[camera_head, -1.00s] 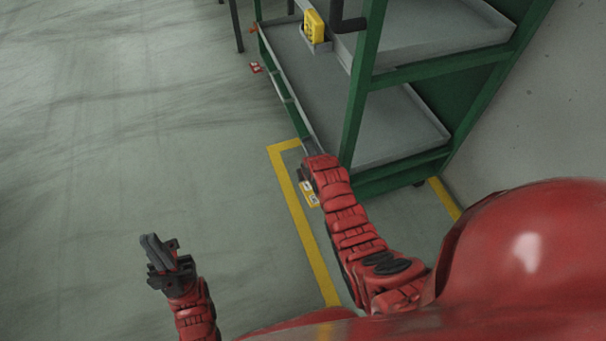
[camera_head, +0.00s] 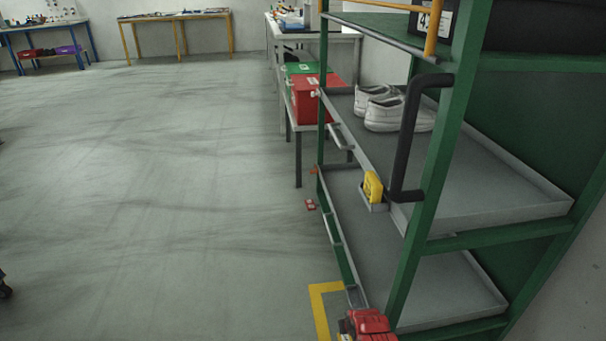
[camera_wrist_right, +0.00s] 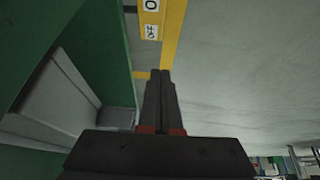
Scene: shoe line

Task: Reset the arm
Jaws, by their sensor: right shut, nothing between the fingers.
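My right gripper (camera_wrist_right: 160,75) points away from the wrist in the right wrist view, its two dark fingers together with nothing between them. A green and grey rack part lies to its left and the yellow floor line beyond its tips. In the head view my red right arm (camera_head: 368,325) shows at the bottom edge, beside the rack's lower front corner. I cannot tell whether it touches the rack. My left gripper is out of view.
A green rack (camera_head: 432,190) with grey shelves stands at the right. White shoes (camera_head: 398,112) sit on its middle shelf; a black handle (camera_head: 408,140) juts from its front post. Red (camera_head: 312,100) and green boxes stand behind.

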